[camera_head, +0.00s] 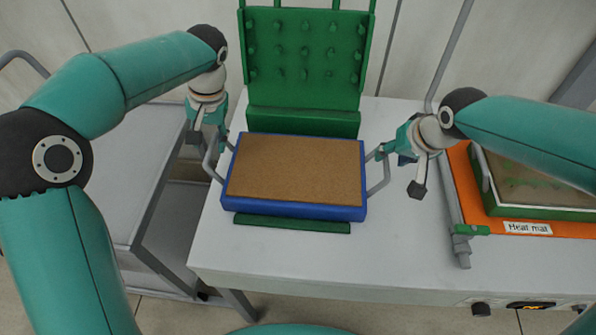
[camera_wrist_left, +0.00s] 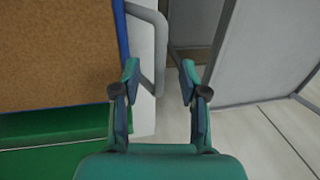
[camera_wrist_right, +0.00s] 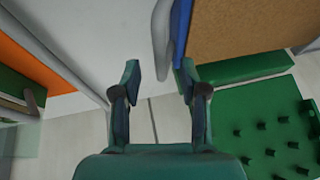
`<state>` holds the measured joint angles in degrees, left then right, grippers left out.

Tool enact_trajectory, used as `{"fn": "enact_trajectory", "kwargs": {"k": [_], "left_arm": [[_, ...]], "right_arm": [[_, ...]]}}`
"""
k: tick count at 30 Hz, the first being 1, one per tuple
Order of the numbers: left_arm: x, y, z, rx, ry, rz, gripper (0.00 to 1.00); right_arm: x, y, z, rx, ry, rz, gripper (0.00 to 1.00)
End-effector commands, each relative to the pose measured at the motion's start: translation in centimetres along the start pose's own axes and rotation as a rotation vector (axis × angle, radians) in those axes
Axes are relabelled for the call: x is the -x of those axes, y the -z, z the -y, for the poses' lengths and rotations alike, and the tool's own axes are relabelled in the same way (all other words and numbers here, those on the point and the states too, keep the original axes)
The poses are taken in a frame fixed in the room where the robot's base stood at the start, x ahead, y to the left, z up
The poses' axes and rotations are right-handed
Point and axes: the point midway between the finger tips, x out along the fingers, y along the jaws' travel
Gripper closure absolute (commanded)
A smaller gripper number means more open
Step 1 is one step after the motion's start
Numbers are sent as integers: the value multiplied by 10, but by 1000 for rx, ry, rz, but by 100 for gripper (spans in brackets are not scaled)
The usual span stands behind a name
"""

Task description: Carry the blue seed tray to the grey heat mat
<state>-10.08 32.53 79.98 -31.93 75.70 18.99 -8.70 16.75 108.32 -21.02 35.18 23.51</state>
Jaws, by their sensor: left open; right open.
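Neither grips. The mat labelled "Heat mat" (camera_head: 458,170) is orange and lies at the right, partly hidden by my right arm.
A green framed tray (camera_head: 490,200) with a clear cover stands on the orange mat. A green pegged panel (camera_head: 303,60) rises behind the blue tray. A grey cart (camera_head: 130,185) stands left.

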Motion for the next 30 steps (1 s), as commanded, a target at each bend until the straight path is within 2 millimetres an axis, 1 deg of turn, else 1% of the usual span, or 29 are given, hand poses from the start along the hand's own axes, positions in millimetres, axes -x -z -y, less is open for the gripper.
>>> {"fn": "enact_trajectory", "kwargs": {"k": [1,3,9,13,20,21,23,24,28,30], "left_arm": [[-10,-1,0,-1,1,4,57],[-20,-1,0,-1,0,3,57],[-37,0,0,0,0,0,57],[-41,0,0,0,0,0,57],[-41,0,0,0,0,0,57],[-41,0,0,0,0,0,60],[-41,0,0,0,0,-1,70],[-41,0,0,0,0,-1,77],[-41,0,0,0,0,-1,98],[-41,0,0,-1,0,-1,100]], "right_arm": [[-10,-1,0,0,-1,5,57],[-20,-1,0,1,-1,4,57],[-38,0,0,1,0,1,57],[-41,0,0,1,0,0,57],[-41,0,0,1,0,0,57],[-41,0,0,1,0,0,60],[-41,0,0,1,0,0,70],[-41,0,0,1,0,0,77],[-41,0,0,1,0,0,99],[-41,0,0,0,0,0,100]]}}
